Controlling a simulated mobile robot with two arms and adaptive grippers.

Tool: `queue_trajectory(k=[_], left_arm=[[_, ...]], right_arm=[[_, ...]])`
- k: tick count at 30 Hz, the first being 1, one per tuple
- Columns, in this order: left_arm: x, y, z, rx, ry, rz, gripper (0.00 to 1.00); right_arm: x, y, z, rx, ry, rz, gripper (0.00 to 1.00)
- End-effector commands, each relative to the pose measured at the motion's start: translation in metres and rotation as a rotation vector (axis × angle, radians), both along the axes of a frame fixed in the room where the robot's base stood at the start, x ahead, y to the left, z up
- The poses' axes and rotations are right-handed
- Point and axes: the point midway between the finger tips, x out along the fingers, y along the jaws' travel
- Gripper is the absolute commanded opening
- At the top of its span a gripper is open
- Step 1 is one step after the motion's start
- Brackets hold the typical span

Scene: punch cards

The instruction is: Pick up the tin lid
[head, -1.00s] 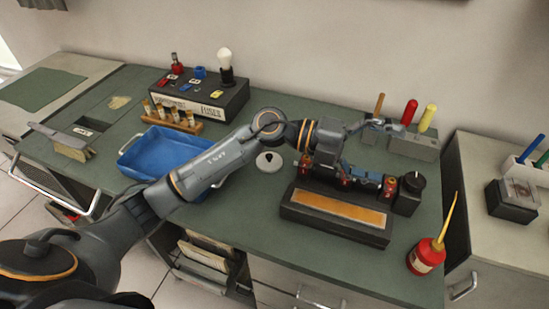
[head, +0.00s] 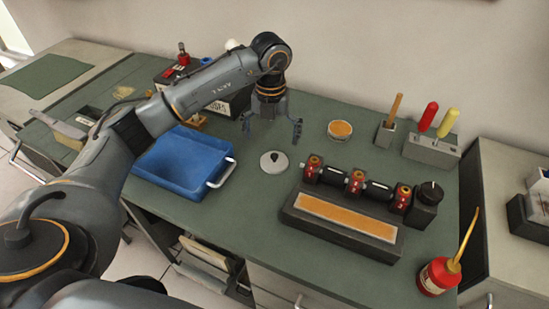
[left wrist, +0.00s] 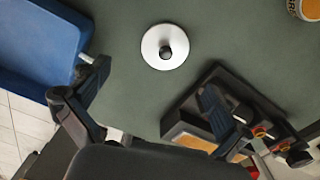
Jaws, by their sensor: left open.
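The tin lid (head: 275,162) is a round pale disc with a dark knob, lying flat on the green bench top. It also shows in the left wrist view (left wrist: 158,52), apart from the fingers. My left gripper (head: 272,132) is open and empty, pointing down above and slightly behind the lid in the head view. Its two spread fingers show in the left wrist view (left wrist: 150,108). My right gripper is not in view.
A blue tray (head: 165,183) is left of the lid. A dark device with red-ended rollers (head: 345,217) stands to its right. An open tin (head: 340,130) with orange contents stands behind. A red oil can (head: 437,275) is front right.

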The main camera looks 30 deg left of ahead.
Motion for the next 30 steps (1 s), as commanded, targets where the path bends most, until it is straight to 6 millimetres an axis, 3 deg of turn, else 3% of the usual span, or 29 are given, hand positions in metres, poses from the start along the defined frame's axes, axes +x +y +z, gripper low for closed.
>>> queue_trajectory(k=[10, 18, 26, 27, 30], left_arm=[[0.002, -0.003, -0.031, -0.003, 0.002, -0.001, 1.0], [0.007, -0.005, -0.069, -0.002, 0.0, -0.001, 1.0], [0.007, -0.005, -0.074, -0.003, -0.001, -0.003, 1.0], [0.007, -0.005, -0.074, -0.003, -0.001, -0.003, 0.98], [0.007, -0.005, -0.074, -0.003, -0.001, -0.003, 0.78]], right_arm=[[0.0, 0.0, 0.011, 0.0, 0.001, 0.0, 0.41], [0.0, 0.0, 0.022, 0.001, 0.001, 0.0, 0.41], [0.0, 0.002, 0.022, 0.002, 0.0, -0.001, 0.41], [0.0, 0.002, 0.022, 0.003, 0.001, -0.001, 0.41], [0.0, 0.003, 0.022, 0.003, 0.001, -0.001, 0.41]])
